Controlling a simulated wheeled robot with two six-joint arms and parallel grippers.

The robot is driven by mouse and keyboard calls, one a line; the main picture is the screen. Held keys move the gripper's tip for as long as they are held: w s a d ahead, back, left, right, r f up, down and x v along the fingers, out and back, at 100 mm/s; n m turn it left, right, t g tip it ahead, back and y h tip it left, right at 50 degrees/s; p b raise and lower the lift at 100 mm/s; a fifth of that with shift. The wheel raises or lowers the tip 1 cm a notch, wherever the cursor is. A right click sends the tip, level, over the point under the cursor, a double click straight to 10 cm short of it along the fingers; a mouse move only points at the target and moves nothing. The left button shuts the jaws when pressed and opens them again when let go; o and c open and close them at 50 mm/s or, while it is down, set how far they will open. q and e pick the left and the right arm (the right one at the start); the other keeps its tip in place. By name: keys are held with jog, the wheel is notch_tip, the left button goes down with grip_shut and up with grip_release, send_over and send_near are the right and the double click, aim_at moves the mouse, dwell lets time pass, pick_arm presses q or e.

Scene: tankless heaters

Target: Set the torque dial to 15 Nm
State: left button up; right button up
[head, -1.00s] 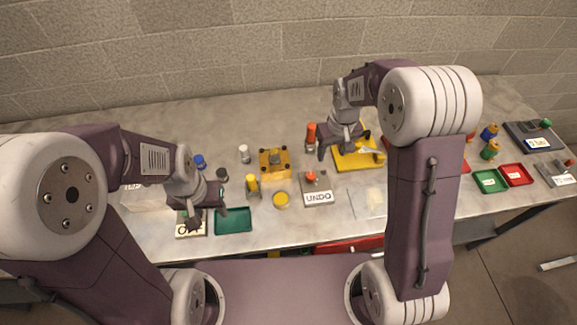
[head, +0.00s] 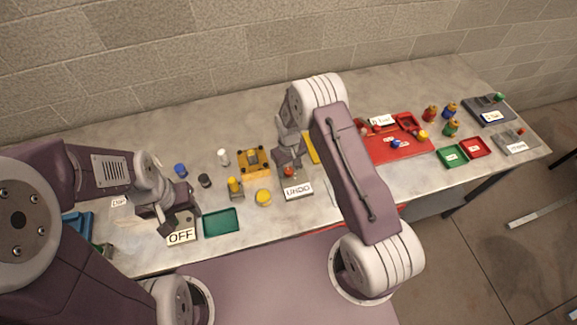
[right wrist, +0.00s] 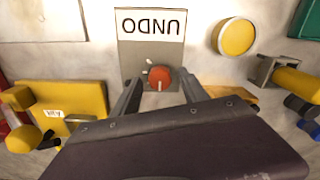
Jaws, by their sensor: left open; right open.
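I cannot identify the torque dial for certain; no 15 Nm mark is legible. My right gripper (head: 289,168) is open above the UNDO plate (head: 298,191). In the right wrist view, its fingertips (right wrist: 160,93) stand either side of the plate's red knob (right wrist: 159,78), with nothing visibly gripped. The UNDO label (right wrist: 151,24) shows upside down there. My left gripper (head: 181,216) is open and empty over the OFF plate (head: 181,237), partly covering it. The yellow fixture with a small label (right wrist: 62,112) is left of the right gripper in the wrist view.
A green tray (head: 221,222) and a yellow disc (head: 263,197) lie left of the UNDO plate. A red board (head: 400,147) lies to its right. Grey plates with labels (head: 489,111) (head: 515,141) stand at the far right. My right arm hides part of the table.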

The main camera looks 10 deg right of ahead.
jog(key=shift+f, duration=0.1)
jog(key=shift+c, duration=0.3)
grip_shut()
